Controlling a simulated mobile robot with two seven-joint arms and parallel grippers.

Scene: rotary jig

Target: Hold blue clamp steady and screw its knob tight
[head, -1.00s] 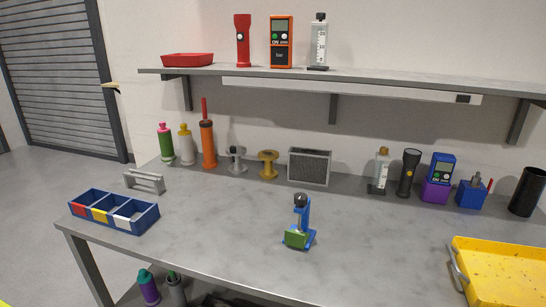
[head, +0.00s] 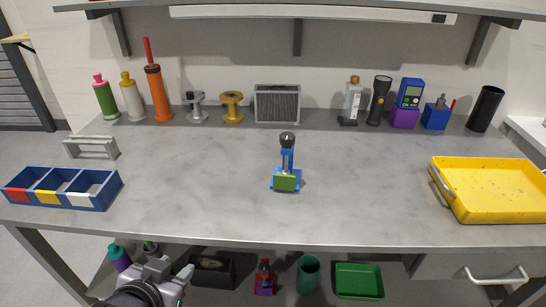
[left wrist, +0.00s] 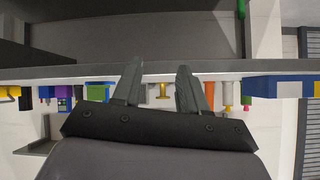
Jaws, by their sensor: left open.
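The blue clamp (head: 287,161) stands upright near the middle of the workbench. Its dark round knob (head: 287,139) is on top, and a green block (head: 285,184) sits at its foot on the near side. My left gripper (head: 170,262) is at the bottom left of the head view, in front of the bench's near edge and well away from the clamp. Its two fingers also show in the left wrist view (left wrist: 160,80), apart with nothing between them. I cannot clearly pick out the clamp in the left wrist view. My right gripper is not in view.
A blue three-part bin (head: 63,188) sits at the left and a yellow tray (head: 490,215) at the right. Bottles, a grille box (head: 277,104) and tools line the back. The bench (head: 215,210) around the clamp is clear. A lower shelf holds a green tray (head: 359,281).

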